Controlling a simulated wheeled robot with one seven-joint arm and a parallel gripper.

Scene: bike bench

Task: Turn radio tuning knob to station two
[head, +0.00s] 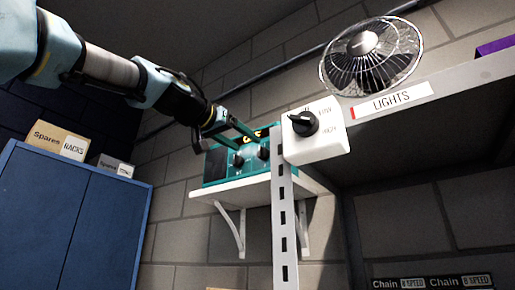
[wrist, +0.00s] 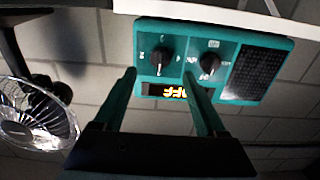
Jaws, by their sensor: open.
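The teal radio (head: 214,181) stands on a white wall shelf, with a dark speaker grille, two black knobs and a lit yellow display. It appears upside down in the wrist view (wrist: 284,44), where the display (wrist: 180,91) seems to read OFF. One knob (wrist: 162,57) lies in line with the gap between my fingertips, small marks around it; I take it for the tuning knob. The other knob (wrist: 209,64) is beside it, past one finger. My gripper (head: 249,143) is open and empty in front of the radio; it also shows in the wrist view (wrist: 160,73). Contact is unclear.
A white switch box (head: 316,143) on a slotted metal post stands right of the radio and partly hides it. A fan (head: 371,59) is above the LIGHTS shelf edge. The white bracket shelf (head: 250,188) is under the radio. A blue cabinet (head: 66,220) stands left.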

